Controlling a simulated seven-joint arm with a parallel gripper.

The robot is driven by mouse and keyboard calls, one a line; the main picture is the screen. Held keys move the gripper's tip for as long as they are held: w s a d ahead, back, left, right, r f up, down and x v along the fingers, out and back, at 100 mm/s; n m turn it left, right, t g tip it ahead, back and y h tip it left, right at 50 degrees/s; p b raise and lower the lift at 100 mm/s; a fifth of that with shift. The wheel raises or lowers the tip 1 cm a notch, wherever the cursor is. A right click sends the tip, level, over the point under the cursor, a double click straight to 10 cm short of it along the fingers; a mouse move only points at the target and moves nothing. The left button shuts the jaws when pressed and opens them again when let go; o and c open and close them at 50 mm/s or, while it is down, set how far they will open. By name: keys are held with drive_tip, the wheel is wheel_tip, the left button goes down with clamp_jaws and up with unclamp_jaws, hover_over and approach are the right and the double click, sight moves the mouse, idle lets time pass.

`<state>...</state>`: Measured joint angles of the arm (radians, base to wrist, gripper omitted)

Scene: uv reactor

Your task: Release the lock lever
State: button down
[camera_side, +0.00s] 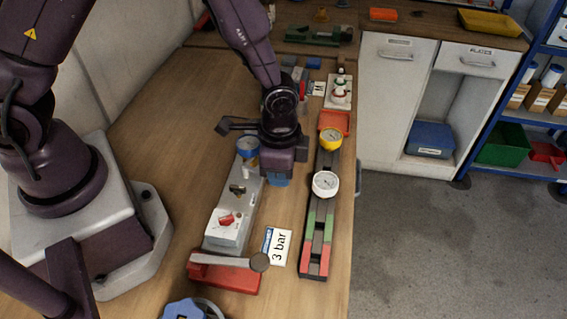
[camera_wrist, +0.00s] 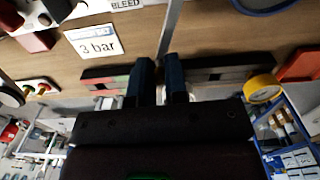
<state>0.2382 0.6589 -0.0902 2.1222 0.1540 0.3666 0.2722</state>
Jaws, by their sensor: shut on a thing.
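My gripper (camera_side: 280,180) is lowered over the right side of a long grey fixture (camera_side: 221,228), between its blue-rimmed gauge (camera_side: 248,147) and the "3 bar" card. In the wrist view its two dark blue fingers (camera_wrist: 158,82) stand close together. A thin grey bar (camera_wrist: 170,32) runs from the top of that view down between them. I take it for the lock lever, held in the fingers; its gripped end is hidden. In the side view my gripper hides it. A second grey lever (camera_side: 228,262) with a dark round knob lies across a red block (camera_side: 224,278) in front.
A dark rail (camera_side: 318,235) with a white gauge (camera_side: 326,184) and a yellow gauge (camera_side: 331,139) stands right of my gripper, near the table edge. The "3 bar" card (camera_side: 276,247) lies between fixture and rail. A blue handwheel (camera_side: 193,309) is at the front.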

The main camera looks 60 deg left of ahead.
drive_tip(key=shift+s+d+m, duration=0.3)
drive_tip(key=shift+s+m, duration=0.55)
drive_tip(key=shift+m, duration=0.35)
drive_tip(key=shift+s+d+m, duration=0.1)
drive_tip(key=shift+s+m, duration=0.8)
drive_tip(key=shift+m, duration=0.5)
drive_tip(key=shift+s, duration=0.1)
drive_tip(key=c, duration=1.1)
unclamp_jaws()
wheel_tip(320, 180, up, 13)
drive_tip(key=shift+r, duration=0.1)
